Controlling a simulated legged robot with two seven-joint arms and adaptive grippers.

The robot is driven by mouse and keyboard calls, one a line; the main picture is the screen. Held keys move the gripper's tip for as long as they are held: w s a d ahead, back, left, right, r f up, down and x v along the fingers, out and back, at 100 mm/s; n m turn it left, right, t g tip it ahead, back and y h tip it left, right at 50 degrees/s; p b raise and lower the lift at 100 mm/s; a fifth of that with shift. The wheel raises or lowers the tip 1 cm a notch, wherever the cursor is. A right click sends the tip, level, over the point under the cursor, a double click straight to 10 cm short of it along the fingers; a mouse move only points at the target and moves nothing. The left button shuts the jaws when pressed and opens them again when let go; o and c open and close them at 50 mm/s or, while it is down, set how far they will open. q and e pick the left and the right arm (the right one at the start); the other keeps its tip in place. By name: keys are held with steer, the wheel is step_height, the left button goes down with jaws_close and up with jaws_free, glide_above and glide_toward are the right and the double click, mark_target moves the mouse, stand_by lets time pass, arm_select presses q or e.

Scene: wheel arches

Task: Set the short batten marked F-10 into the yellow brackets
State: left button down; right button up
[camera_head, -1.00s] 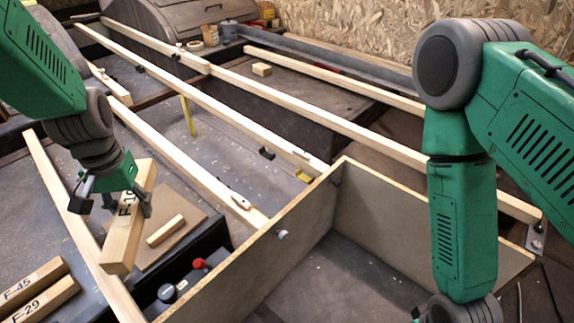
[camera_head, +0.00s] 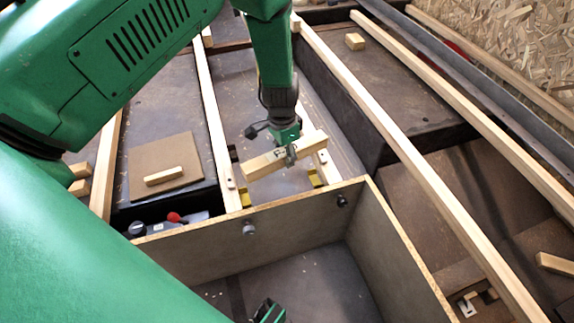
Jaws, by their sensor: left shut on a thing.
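My left gripper (camera_head: 290,156) is shut on the short batten F-10 (camera_head: 262,164), a pale wood block. It grips the block near its middle. The block lies slantwise across the gap between two long battens and appears above the brackets. Its marking is mostly hidden by the fingers. One yellow bracket (camera_head: 246,200) shows by the near end of the left long batten (camera_head: 216,125). Another yellow bracket (camera_head: 315,179) shows by the right long batten (camera_head: 324,168). A small green and dark part, perhaps of my right gripper, shows at the bottom edge; its jaws cannot be made out.
An open plywood box (camera_head: 270,227) stands just in front of the brackets, with knobs on its wall. A brown board (camera_head: 140,160) carries a loose wood block (camera_head: 164,175). A red knob (camera_head: 174,217) sits left of the box. Long rails run along the right.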

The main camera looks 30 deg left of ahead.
arm_select(q)
step_height(320, 180, down, 15)
steer(key=a+m+b, duration=0.1)
steer(key=m+b, duration=0.1)
steer(key=b, duration=0.4)
steer(key=shift+s+a+r, duration=0.2)
steer(key=shift+a, duration=0.05)
arm_select(e)
step_height(320, 180, down, 6)
steer(key=shift+d+f, duration=0.2)
steer(key=shift+d, duration=0.1)
arm_select(q)
steer(key=shift+a+f+m, duration=0.1)
steer(key=shift+a+m, duration=0.15)
steer(key=shift+m, duration=0.05)
arm_select(e)
steer(key=shift+a+r, duration=0.2)
steer(key=shift+a, duration=0.05)
